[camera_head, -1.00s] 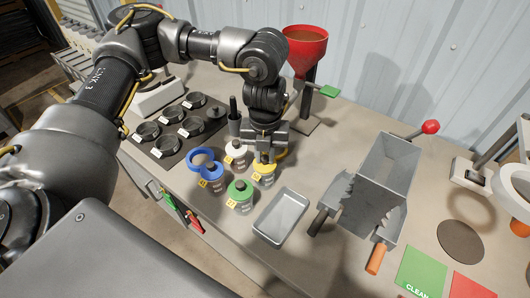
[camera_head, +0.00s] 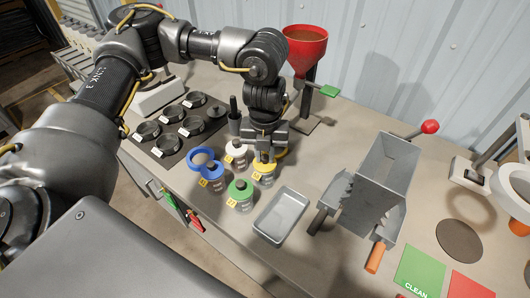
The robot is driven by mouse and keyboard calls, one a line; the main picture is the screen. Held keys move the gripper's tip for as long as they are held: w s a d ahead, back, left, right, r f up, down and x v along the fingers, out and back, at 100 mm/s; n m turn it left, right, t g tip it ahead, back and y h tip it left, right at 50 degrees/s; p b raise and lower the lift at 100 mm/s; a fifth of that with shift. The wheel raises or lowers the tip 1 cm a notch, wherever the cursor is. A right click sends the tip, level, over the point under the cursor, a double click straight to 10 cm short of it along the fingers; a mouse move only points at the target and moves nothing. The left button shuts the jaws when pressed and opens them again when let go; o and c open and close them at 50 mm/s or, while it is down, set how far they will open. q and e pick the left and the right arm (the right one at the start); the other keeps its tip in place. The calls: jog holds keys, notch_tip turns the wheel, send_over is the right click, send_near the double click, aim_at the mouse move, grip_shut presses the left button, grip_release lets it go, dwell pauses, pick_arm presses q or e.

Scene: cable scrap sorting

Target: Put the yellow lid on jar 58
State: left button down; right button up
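The yellow-topped jar (camera_head: 263,174) stands on the bench with a small tag on its front; I cannot read its number. A yellow rounded piece (camera_head: 282,155), which looks like the yellow lid, shows just behind and to the right of that jar, partly hidden by my gripper. My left gripper (camera_head: 264,156) points down at the jar's top and the yellow piece. I cannot tell whether its fingers are open, or touching either one. My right gripper is not in view.
White (camera_head: 236,158), green (camera_head: 240,194) and blue (camera_head: 211,175) jars stand close by. A blue ring (camera_head: 200,156) is beside the blue jar. A metal tray (camera_head: 262,232) lies in front, a grey hopper box (camera_head: 388,165) to the right. Black ring dishes (camera_head: 168,144) sit at left.

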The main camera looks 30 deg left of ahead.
aim_at(265, 156)
pick_arm(q)
jog(key=c, duration=1.2)
grip_release()
jog(key=shift+r, duration=0.1)
notch_tip(265, 156, up, 11)
jog(key=b, duration=0.1)
